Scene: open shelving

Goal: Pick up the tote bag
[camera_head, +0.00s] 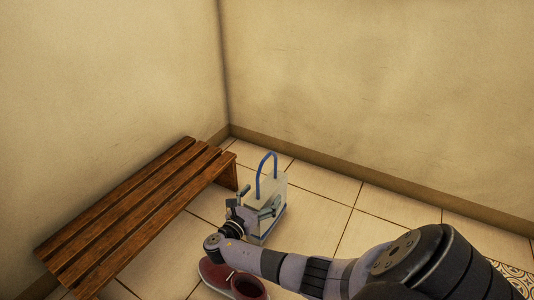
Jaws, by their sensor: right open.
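The tote bag (279,196) stands upright on the tiled floor beside the right end of the bench. It is pale, with a blue handle loop standing up at its top and a blue band near its base. My right gripper (258,203) is open in front of the bag, near its upper left part, and hides some of its front. I cannot tell whether the fingers touch the bag. My right arm reaches in from the lower right. My left gripper is not in view.
A slatted wooden bench (137,215) stands along the left wall. A dark red shoe (247,286) is on the floor just below my right wrist. Walls meet in a corner behind the bag. Floor right of the bag is clear, with a patterned mat or tile patch (518,279) at far right.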

